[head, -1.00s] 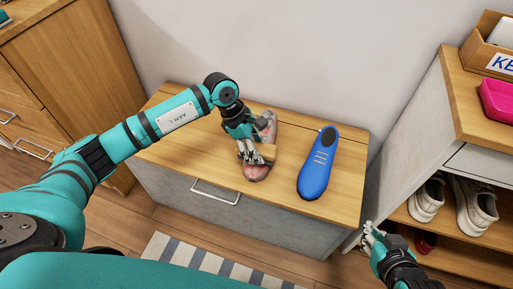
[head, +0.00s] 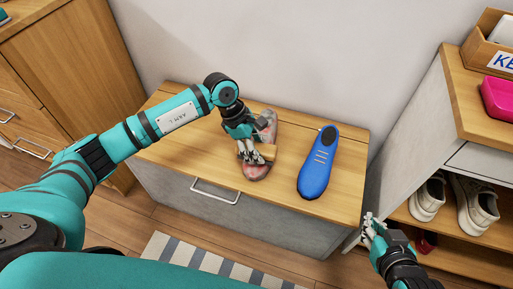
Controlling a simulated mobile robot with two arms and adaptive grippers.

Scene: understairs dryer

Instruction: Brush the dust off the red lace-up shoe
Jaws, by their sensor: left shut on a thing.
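A dusty, greyish-red shoe (head: 256,172) lies on the wooden top of a low cabinet (head: 215,150), its toe towards the front edge. My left gripper (head: 252,152) is over the middle of the shoe and hides much of it. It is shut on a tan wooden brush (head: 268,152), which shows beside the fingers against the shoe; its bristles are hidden. My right gripper (head: 370,230) is low at the right, off the cabinet's front right corner, away from the shoe. I cannot tell whether its fingers are open or shut.
A blue shoe (head: 316,172) lies right of the dusty one. A shelf unit (head: 455,250) at the right holds pale sneakers (head: 474,205), with a pink box (head: 497,100) on top. The cabinet top is clear left of my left gripper.

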